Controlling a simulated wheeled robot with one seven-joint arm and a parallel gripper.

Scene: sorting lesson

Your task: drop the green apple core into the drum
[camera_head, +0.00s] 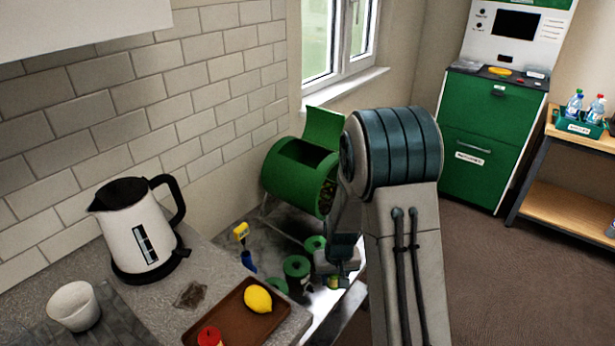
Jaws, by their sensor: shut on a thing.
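The green drum (278,178) lies on its side on a stand beside the tiled wall, under the window. A dark opening shows in its top, and its green lid (323,130) stands up. My gripper (333,280) points down in front of the drum and to its lower right, over the low grey surface, apart from the drum. It is shut on a small yellow-green thing (333,283), which seems to be the green apple core. Most of that thing is hidden by the fingers. My arm covers the drum's right side.
Several green round containers (296,267) stand just left of my gripper, near a yellow-topped item (240,232). A brown tray (228,316) holds a lemon (258,299) and a red item (209,338). A kettle (142,240) and white cup (74,306) stand left on the worktop.

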